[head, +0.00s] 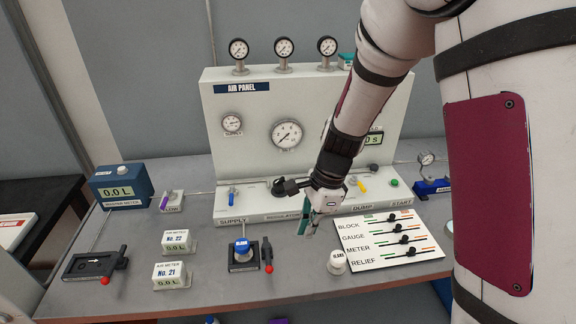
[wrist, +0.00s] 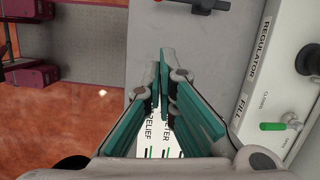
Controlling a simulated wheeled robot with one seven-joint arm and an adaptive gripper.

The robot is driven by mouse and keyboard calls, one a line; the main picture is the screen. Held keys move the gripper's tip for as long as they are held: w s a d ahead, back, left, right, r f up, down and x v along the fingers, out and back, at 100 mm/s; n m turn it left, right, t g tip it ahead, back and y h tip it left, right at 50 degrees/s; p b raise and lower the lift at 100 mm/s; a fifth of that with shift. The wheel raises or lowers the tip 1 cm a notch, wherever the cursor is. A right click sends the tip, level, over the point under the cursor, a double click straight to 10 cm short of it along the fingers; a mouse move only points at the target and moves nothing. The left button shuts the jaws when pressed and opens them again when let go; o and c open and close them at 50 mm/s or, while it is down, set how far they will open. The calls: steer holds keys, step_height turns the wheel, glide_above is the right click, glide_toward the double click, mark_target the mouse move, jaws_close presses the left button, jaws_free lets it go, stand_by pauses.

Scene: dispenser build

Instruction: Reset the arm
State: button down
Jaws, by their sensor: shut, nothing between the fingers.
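My gripper (head: 310,224) is in front of the air panel in the head view, just above the bench and left of the slider board. Its teal fingers (wrist: 166,95) are shut with nothing between them in the wrist view. My arm comes down from the upper right and hides part of the panel face, including some of the regulator area. The air panel (head: 218,120) is a pale cabinet with a large gauge (head: 287,134) and three small gauges on top.
The slider board (head: 385,258) lies right of my gripper. A white knob (head: 337,262), a blue-capped device (head: 242,250) and a red-tipped lever (head: 267,255) stand nearby. Two air meters (head: 173,276) and a blue digital box (head: 121,183) are at left. The front bench strip (head: 215,301) is clear.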

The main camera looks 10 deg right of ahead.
steer(key=s+d+r+n+t, duration=0.1)
steer(key=s+d+r+n, duration=0.2)
steer(key=r, duration=0.5)
steer(key=s+r+n+t, duration=0.2)
steer(key=s+r+n, duration=0.2)
steer(key=r+n, duration=0.25)
steer(key=s+d+r+n+t+h+b, duration=0.1)
steer(key=s+d+r+n, duration=0.4)
steer(key=s, duration=0.5)
step_height(320, 180, up, 3)
steer(key=shift+f+n+t+h, duration=0.1)
steer(key=shift+n+t+h, duration=0.7)
steer(key=shift+n+t, duration=0.25)
